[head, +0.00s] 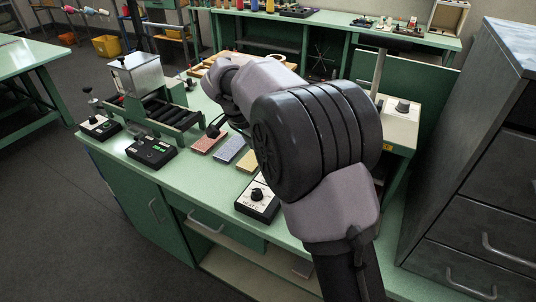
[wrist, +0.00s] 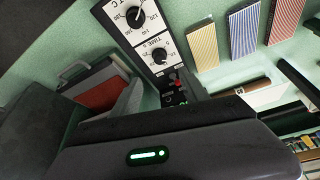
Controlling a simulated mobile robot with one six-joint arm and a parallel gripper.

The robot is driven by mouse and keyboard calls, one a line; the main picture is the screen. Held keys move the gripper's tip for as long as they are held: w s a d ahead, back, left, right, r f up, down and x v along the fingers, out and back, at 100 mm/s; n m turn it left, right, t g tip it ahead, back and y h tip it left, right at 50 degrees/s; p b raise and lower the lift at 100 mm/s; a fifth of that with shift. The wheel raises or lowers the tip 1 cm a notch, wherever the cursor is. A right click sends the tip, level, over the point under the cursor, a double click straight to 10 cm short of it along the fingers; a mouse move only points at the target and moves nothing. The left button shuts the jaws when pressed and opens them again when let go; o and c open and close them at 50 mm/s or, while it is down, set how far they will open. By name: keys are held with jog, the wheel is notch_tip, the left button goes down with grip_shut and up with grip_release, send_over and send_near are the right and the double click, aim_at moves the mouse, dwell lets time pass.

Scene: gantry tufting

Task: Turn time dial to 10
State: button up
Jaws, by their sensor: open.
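The time dial (wrist: 158,56) shows in the wrist view as a black knob on a white panel face marked TIME. Its pointer setting is too small to read surely. A larger temperature dial (wrist: 134,16) sits above it on the same panel. Below it are a small red part and green lit digits, partly covered by my gripper. My gripper (wrist: 160,140) fills the lower wrist view as a dark body with a green light. It is open, apart from the time dial; its fingertips are not clearly seen. In the head view my arm hides much of the bench middle.
In the head view, a black box with green digits (head: 151,149), a roller frame (head: 165,108) and a dial box (head: 258,198) stand on the green bench (head: 205,182). Coloured striped blocks lie between them. A grey cabinet (head: 480,150) stands at the right.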

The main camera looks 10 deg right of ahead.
jog(key=p+v, duration=0.1)
jog(key=v, duration=0.4)
jog(key=shift+a, duration=0.1)
jog(key=s+d+r+n+y, duration=0.1)
jog(key=s+d+r+n, duration=0.2)
jog(key=s, duration=0.5)
jog(key=s+d+r+y, duration=0.2)
jog(key=s+r, duration=0.3)
jog(key=s, duration=0.3)
jog(key=s+f+n+t+y, duration=0.2)
jog(key=s+f+n+t, duration=0.1)
jog(key=s, duration=1.4)
jog(key=shift+f, duration=0.7)
jog(key=shift+d, duration=0.1)
